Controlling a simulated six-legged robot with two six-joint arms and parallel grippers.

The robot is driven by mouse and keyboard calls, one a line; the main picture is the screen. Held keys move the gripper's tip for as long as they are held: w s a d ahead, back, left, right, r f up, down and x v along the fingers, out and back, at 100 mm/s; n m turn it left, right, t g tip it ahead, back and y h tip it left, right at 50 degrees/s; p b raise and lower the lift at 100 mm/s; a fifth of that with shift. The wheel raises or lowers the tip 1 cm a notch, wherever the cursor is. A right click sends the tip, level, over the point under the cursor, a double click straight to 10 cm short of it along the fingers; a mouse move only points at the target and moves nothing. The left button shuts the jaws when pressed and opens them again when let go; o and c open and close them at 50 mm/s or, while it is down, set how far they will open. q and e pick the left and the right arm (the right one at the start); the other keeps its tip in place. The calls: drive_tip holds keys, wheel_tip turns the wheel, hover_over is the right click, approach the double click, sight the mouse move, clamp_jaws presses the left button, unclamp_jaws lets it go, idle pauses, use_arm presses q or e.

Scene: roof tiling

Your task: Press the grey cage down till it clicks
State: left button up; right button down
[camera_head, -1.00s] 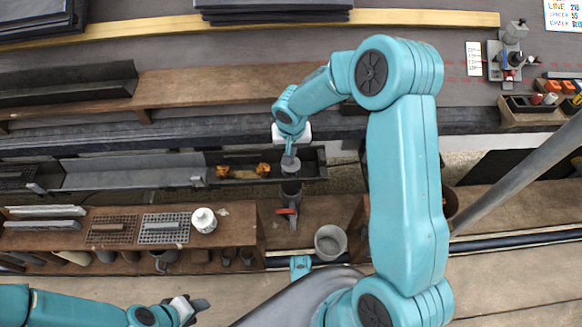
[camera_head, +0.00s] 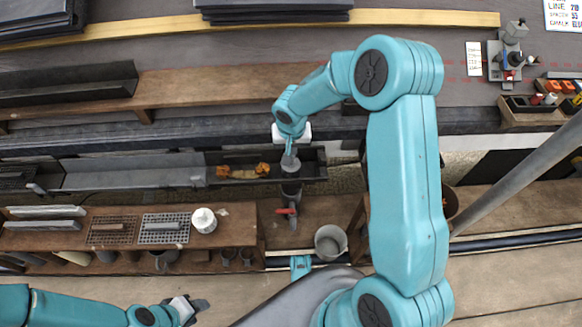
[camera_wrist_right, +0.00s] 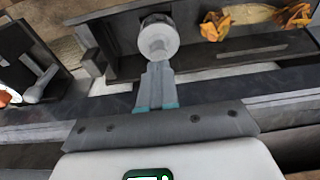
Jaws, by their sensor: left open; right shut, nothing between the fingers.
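The grey cage (camera_wrist_right: 158,38) is a round, pale grey piece in the dark gutter; in the head view it is a small grey round (camera_head: 291,165) near the gutter's right end. My right gripper (camera_head: 290,152) is shut, its fingers pointing down at the cage. In the right wrist view the shut fingertips (camera_wrist_right: 158,66) meet the cage's near edge; I cannot tell whether they press on it. How deep the cage sits is hidden. My left gripper (camera_head: 196,306) is open and empty, low at the left, far from the gutter.
Dry orange leaves (camera_head: 243,170) lie in the gutter left of the cage. A downpipe piece with a red part (camera_head: 290,212) is below the gutter. A grey bucket (camera_head: 330,241) stands lower right. A wooden bench (camera_head: 120,228) holds grates and a white pot (camera_head: 204,220).

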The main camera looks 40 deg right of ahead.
drive_tip(key=shift+f+b, duration=0.8)
drive_tip(key=shift+b, duration=0.1)
idle(0.5)
drive_tip(key=shift+r, duration=0.1)
idle(0.4)
wheel_tip(320, 180, up, 9)
drive_tip(key=p, duration=0.5)
idle(0.4)
